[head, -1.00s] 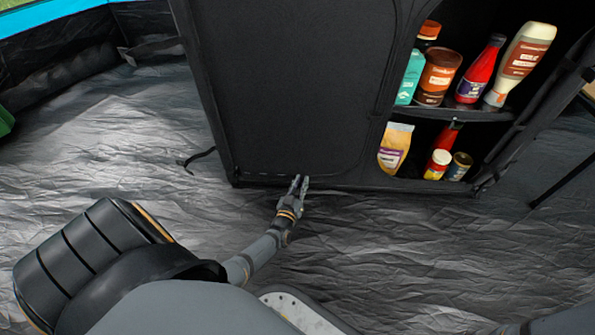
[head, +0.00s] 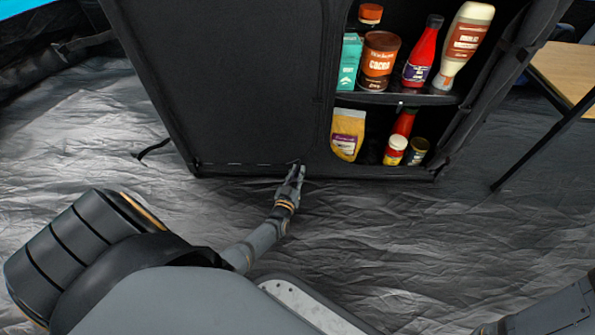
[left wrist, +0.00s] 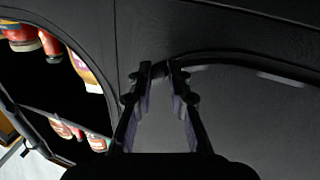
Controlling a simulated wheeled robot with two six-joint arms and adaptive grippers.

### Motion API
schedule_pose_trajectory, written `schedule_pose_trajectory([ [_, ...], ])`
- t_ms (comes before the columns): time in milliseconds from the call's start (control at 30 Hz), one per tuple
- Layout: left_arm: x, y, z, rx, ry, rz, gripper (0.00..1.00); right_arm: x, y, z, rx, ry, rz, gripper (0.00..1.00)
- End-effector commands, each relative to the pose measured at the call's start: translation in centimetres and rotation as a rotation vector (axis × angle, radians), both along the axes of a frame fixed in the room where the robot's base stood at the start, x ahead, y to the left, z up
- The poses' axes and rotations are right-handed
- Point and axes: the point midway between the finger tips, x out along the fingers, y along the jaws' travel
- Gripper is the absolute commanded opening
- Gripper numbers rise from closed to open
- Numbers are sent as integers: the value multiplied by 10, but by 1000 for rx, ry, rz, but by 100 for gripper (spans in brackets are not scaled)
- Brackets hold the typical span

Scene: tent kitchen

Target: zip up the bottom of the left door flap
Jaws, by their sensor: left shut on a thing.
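The left door flap (head: 230,85) is a black fabric panel covering the left side of the dark cabinet. A pale dashed zip line (head: 245,163) runs along its bottom edge. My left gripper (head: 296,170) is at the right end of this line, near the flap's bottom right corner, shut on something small. The zip pull itself is hidden or too small to make out between the jaws. In the left wrist view the fingertips (left wrist: 158,70) meet the curved flap edge (left wrist: 225,58), with pale dashes (left wrist: 275,78) to the right. My right gripper is out of view.
The open right side of the cabinet holds bottles and jars, including a red bottle (head: 422,52) and a cocoa jar (head: 379,62). A wooden-topped table (head: 565,68) stands at right. A loose strap (head: 152,149) lies at left. Crinkled grey floor (head: 400,235) in front is clear.

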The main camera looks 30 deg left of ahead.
Motion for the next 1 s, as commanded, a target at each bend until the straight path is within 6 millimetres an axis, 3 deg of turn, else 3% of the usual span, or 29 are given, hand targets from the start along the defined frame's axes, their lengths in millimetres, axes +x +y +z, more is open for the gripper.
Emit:
schedule_pose_trajectory([
  [133,1,-4,0,-3,2,-4,0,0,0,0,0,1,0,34],
  [167,1,-4,0,-3,2,-4,20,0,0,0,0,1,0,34],
  [333,1,-3,0,-2,1,-3,41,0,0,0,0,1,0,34],
  [733,1,-1,7,-1,-1,-1,41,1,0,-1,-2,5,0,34],
  [1000,0,-2,52,-1,-2,-5,41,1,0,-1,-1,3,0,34],
])
